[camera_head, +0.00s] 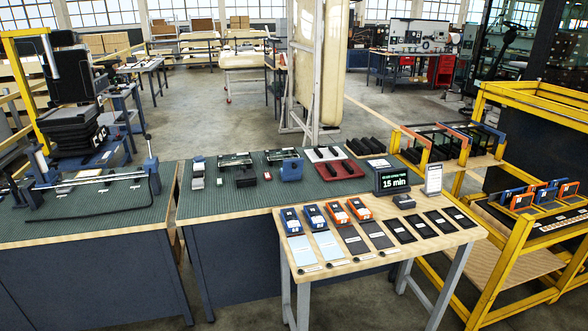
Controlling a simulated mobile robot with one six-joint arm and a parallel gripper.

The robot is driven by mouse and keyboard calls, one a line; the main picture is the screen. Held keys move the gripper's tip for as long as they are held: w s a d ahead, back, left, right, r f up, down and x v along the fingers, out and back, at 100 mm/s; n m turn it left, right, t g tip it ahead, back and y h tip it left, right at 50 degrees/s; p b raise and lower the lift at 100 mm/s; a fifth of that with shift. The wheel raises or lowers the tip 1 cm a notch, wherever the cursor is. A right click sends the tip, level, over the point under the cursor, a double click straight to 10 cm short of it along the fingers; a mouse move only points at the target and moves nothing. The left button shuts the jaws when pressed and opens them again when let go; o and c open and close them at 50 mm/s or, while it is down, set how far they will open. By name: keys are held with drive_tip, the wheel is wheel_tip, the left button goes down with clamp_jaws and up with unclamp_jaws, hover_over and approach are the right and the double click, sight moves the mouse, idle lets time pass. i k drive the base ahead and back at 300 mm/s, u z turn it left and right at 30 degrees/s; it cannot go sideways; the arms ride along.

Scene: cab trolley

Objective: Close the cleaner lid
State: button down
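No part of my gripper shows in the head view. I cannot make out for certain which item is the cleaner or how its lid stands. Candidates are a small dark box (403,201) at the back of the wooden table and a blue block (292,169) on the green bench mat. A small white item with a blue top (198,164) stands at the left of the same mat. All are too small to tell a lid's position.
The wooden table (452,237) holds blue boxes (291,221), orange boxes (337,212), and pale and dark pads. A "15 min" display (390,178) and white sign (433,179) stand behind. A yellow trolley (510,262) stands at right.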

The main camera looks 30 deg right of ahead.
sight(294, 165)
drive_tip(key=z, duration=0.1)
drive_tip(key=i, duration=1)
drive_tip(key=u, duration=0.05)
